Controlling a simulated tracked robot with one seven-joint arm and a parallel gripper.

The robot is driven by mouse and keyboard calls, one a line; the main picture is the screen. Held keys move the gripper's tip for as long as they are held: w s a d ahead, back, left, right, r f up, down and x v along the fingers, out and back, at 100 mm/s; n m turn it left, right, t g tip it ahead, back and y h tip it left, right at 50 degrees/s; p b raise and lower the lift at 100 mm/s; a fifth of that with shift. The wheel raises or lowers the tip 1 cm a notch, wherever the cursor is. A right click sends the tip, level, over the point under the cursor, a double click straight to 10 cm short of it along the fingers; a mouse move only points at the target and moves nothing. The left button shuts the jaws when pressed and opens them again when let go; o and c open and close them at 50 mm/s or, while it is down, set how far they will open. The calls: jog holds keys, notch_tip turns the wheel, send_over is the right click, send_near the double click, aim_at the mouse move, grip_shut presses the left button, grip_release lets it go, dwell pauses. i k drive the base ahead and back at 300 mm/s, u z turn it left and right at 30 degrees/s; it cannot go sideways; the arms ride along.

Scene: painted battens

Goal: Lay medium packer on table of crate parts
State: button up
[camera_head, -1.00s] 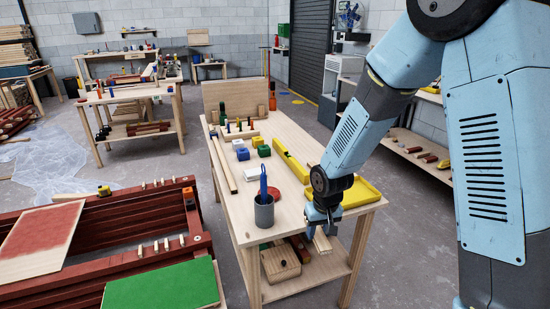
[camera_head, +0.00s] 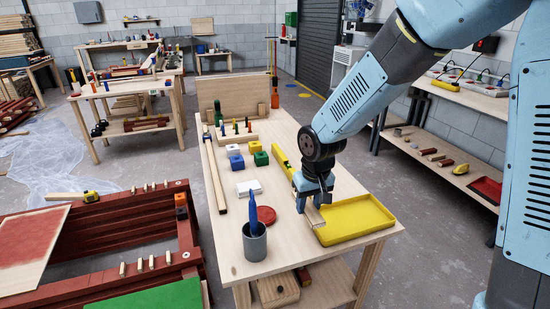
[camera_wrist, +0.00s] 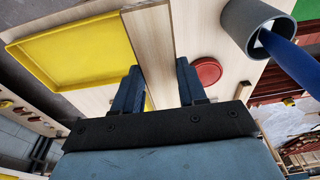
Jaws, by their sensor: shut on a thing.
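My gripper (camera_head: 313,200) is over the front part of the wooden table (camera_head: 285,246), just left of the yellow tray (camera_head: 357,219). It is shut on a pale wooden packer (camera_head: 314,216). In the wrist view the packer (camera_wrist: 150,40) is a flat plain strip between the two fingers (camera_wrist: 158,72), reaching away past their tips. Part of it is hidden by the gripper. I cannot tell whether its lower end touches the tabletop.
A grey cup (camera_head: 255,243) holds a blue-handled tool (camera_head: 253,212). Bare tabletop lies at the front, between cup and tray.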

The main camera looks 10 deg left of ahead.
aim_at(339, 178)
jog(key=i, duration=0.85)
jog(key=z, duration=0.1)
